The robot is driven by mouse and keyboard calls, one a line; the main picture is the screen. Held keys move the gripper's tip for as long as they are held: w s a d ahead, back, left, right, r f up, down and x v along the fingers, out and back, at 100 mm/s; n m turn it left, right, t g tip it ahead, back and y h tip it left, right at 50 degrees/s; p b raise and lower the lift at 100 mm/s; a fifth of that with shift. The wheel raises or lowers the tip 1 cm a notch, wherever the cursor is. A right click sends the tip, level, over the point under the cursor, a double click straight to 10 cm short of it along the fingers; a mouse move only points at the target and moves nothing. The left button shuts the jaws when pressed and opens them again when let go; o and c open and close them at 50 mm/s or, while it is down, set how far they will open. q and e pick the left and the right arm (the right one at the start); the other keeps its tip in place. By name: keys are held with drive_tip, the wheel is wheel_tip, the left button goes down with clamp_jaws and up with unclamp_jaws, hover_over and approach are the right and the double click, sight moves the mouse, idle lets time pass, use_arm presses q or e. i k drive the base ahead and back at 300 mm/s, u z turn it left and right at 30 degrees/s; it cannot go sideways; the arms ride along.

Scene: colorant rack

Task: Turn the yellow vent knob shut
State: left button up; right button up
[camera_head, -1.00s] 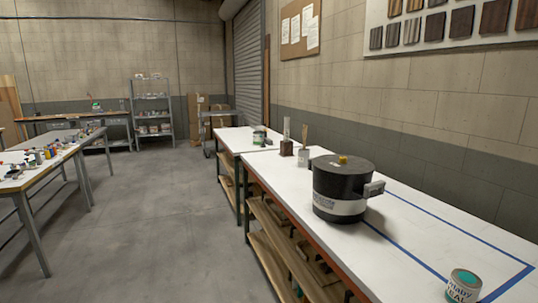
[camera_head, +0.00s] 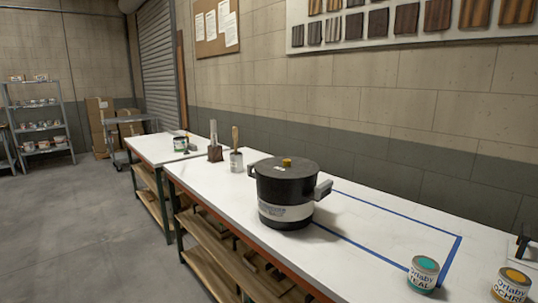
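The yellow vent knob (camera_head: 286,162) sits on top of the lid of a black pot (camera_head: 284,187). It is small here, and I cannot tell how it is turned. The pot stands upright on the white workbench (camera_head: 350,245), with a pale label band around its lower part, a grey handle (camera_head: 323,189) on its right and a smaller dark handle on its left. Neither of my grippers is in view.
A teal paint can (camera_head: 423,274) and an ochre one (camera_head: 511,286) stand at the front right. Blue tape (camera_head: 400,214) marks an area right of the pot. A brush jar (camera_head: 236,161) and a dark block (camera_head: 215,153) stand behind left. A dark object (camera_head: 523,246) is cut off at the right edge.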

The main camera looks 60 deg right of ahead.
sight(286, 163)
drive_tip(key=u, duration=0.05)
drive_tip(key=i, duration=1.95)
drive_tip(key=z, duration=3.25)
